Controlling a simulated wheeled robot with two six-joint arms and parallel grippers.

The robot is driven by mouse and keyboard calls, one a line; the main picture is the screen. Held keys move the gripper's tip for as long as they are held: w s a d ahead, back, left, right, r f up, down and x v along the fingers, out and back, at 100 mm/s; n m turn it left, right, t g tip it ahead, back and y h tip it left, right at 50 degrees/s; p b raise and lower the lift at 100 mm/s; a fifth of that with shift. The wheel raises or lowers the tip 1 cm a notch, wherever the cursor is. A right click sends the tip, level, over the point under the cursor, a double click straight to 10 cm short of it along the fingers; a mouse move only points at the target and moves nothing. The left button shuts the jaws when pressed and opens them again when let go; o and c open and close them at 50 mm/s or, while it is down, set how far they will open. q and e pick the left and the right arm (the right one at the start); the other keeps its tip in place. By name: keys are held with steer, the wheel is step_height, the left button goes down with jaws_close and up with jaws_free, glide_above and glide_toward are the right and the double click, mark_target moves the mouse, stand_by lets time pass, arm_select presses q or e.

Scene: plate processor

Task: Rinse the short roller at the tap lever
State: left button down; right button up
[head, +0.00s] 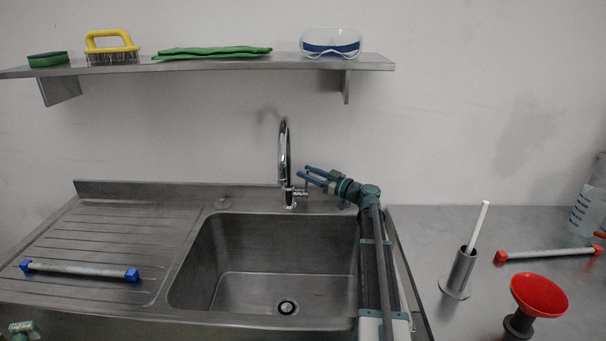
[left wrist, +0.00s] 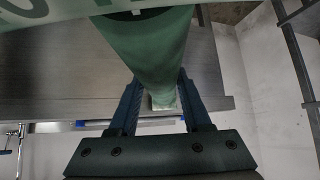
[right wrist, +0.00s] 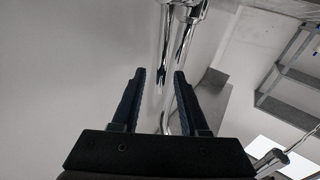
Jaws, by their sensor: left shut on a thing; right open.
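The chrome tap (head: 285,160) stands behind the sink (head: 200,270), with its small lever (head: 306,186) on its right side. My right gripper (head: 307,171) is open and empty near the tap and lever; I see no clear contact. In the right wrist view the chrome tap (right wrist: 166,50) shows ahead of and between the open fingers (right wrist: 159,74). I cannot tell for sure that this is the short roller. Only a small green piece shows at the head view's lower left.
A blue-ended bar (head: 80,269) lies on the drainboard (head: 130,240). On the right counter (head: 425,235) are a red-ended bar (head: 550,253), a metal holder (head: 460,272) with a white stick, and a red funnel-shaped thing (head: 539,294). A shelf (head: 220,65) hangs above. The basin is empty.

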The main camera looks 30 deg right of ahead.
steer(key=v, duration=1.1)
steer(key=shift+s+b, duration=0.3)
steer(key=shift+b, duration=0.1)
steer(key=shift+d, duration=0.1)
